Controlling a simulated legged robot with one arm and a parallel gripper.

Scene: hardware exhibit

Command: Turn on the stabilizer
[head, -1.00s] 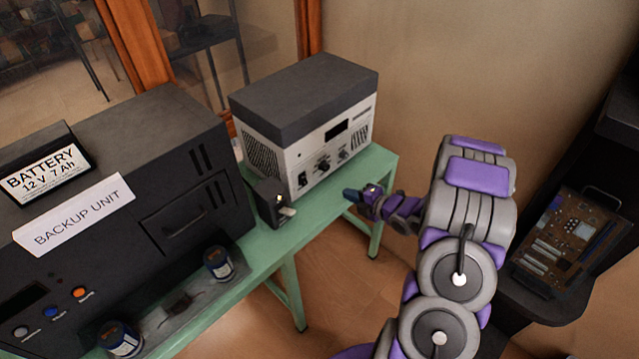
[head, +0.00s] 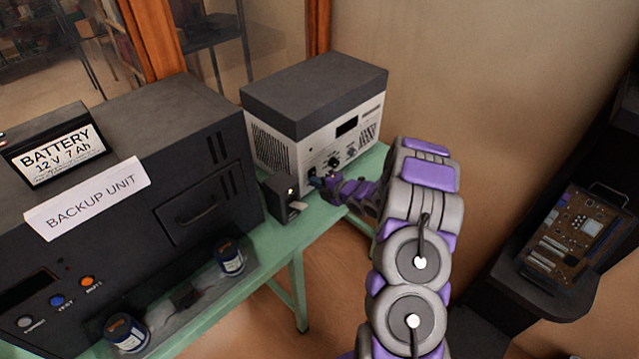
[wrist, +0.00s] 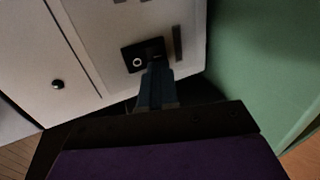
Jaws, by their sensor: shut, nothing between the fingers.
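The stabilizer (head: 287,150) is a white-fronted box with a dark grey top, standing at the far end of the green table. Its front has a dark display, knobs and a black rocker switch, seen in the wrist view (wrist: 138,60) with a white circle mark on its left part. My gripper (head: 316,183) is shut and empty, at the lower left of the front panel. In the wrist view its fingertips (wrist: 155,68) overlap the right part of the switch and hide it. I cannot tell for sure whether they touch it.
A small black device (head: 283,198) stands just left of my gripper. The large dark backup unit (head: 140,190) fills the left, with a battery (head: 55,150) on top. The green table (head: 285,240) carries blue cans (head: 230,258). A circuit board (head: 575,235) lies at the right.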

